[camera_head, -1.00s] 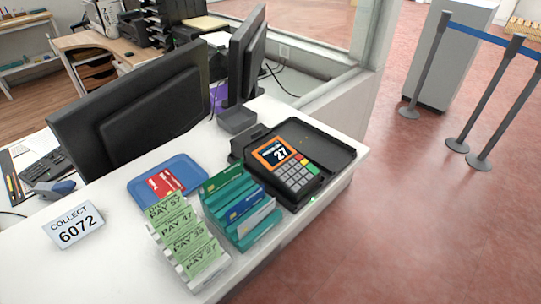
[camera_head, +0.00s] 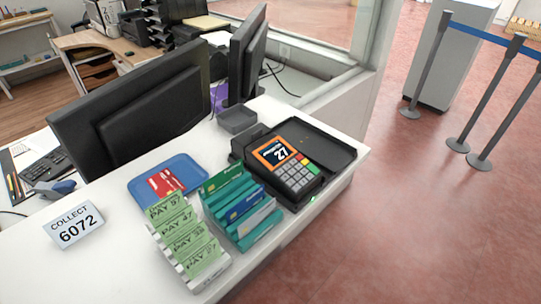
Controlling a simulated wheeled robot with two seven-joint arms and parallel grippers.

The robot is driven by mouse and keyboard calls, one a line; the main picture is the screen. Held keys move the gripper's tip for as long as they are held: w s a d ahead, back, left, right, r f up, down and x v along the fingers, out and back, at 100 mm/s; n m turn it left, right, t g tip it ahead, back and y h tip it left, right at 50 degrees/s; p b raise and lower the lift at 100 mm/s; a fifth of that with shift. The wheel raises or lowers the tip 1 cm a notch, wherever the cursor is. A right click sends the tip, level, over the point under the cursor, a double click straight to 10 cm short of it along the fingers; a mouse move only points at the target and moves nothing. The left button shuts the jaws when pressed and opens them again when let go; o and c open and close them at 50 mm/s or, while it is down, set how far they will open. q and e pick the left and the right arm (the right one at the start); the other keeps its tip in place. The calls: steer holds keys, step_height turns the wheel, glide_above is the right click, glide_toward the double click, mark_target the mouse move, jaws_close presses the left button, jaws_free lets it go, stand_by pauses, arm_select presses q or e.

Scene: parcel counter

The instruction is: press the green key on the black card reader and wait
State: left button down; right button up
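The black card reader (camera_head: 288,166) stands on the right end of the white counter, in a black tray-like base (camera_head: 332,151). Its screen (camera_head: 275,153) has an orange border and shows the number 27. Below the screen is a keypad with mostly grey keys. The green key (camera_head: 313,169) is at the keypad's right corner, with yellow and red keys beside it. A small green light glows at the reader's front edge. Neither of my grippers is in view, and nothing touches the reader.
A teal card rack (camera_head: 240,212) and a rack of green PAY slips (camera_head: 187,240) stand left of the reader. A blue tray (camera_head: 140,191) holds red cards. A COLLECT 6072 sign (camera_head: 75,225), monitors (camera_head: 140,110) and a small grey box (camera_head: 237,119) are also on the counter.

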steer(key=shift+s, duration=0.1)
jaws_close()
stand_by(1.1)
